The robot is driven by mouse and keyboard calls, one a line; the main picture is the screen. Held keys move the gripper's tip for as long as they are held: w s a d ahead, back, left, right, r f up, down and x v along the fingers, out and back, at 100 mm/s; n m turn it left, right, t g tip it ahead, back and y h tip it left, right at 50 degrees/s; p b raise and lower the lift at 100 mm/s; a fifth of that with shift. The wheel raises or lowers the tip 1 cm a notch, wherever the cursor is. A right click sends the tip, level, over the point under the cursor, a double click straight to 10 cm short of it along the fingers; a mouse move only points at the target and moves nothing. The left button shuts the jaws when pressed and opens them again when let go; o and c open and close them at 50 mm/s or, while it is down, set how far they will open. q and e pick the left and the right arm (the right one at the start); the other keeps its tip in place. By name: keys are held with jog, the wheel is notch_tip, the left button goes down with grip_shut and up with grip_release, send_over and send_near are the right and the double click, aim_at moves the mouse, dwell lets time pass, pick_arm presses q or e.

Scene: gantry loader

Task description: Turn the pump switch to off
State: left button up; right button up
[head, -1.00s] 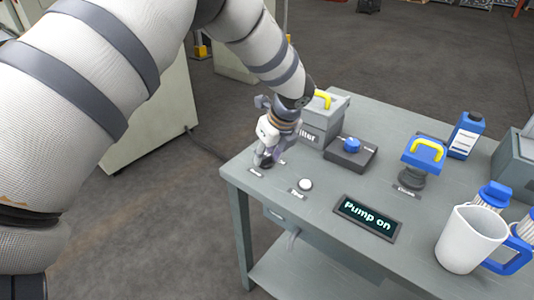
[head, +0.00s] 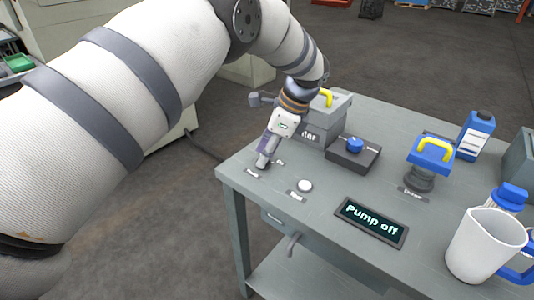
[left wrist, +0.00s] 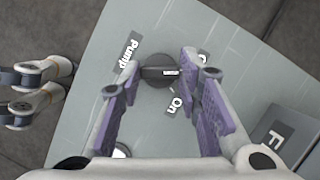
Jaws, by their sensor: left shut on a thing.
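The pump switch is a dark round knob with a white mark (left wrist: 158,72), set in the grey table top. In the left wrist view, the "Pump" label (left wrist: 130,50) lies beside it, the "On" label (left wrist: 174,103) lies on the other side, and another label is mostly hidden by a finger. My left gripper (head: 263,164) is shut on the knob, with its purple-padded fingers (left wrist: 163,75) on either side. In the head view the gripper hides most of the knob. The display (head: 371,221) reads "Pump off". My right gripper is not in view.
A white button (head: 305,186) stands right of the switch. Behind are a grey box with a yellow handle (head: 322,118) and a blue knob on a dark box (head: 354,147). A blue, yellow-handled plunger (head: 431,155), a bottle (head: 475,136) and a white jug (head: 484,245) stand further right.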

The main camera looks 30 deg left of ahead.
pick_arm(q)
jog(key=shift+n, duration=0.3)
dwell(0.4)
jog(key=o, duration=1.1)
jog(key=shift+o, duration=0.2)
jog(key=v, duration=1.2)
jog(key=shift+w+f, duration=0.1)
